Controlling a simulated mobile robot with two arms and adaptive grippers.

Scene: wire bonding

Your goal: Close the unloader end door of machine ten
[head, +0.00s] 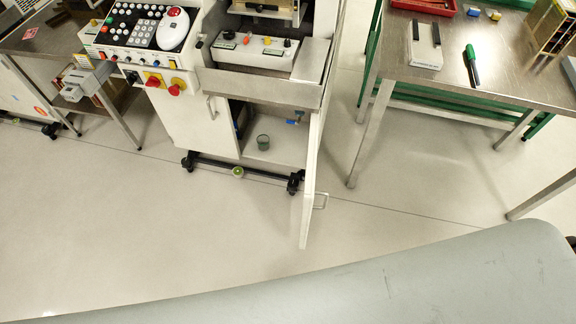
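The machine (188,118) stands at upper centre, with a control panel on its top left. A white door (312,185) at the right end of its lower cabinet stands open, swung out toward me and seen nearly edge-on. No machine number is readable, so I cannot tell whether this is machine ten. Neither of my grippers is in view.
A steel table (500,70) with green lower rails stands at right, holding a green marker (471,63) and a red tray (424,5). Another metal table (45,40) is at left. The pale floor (150,230) in front of the machine is clear.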

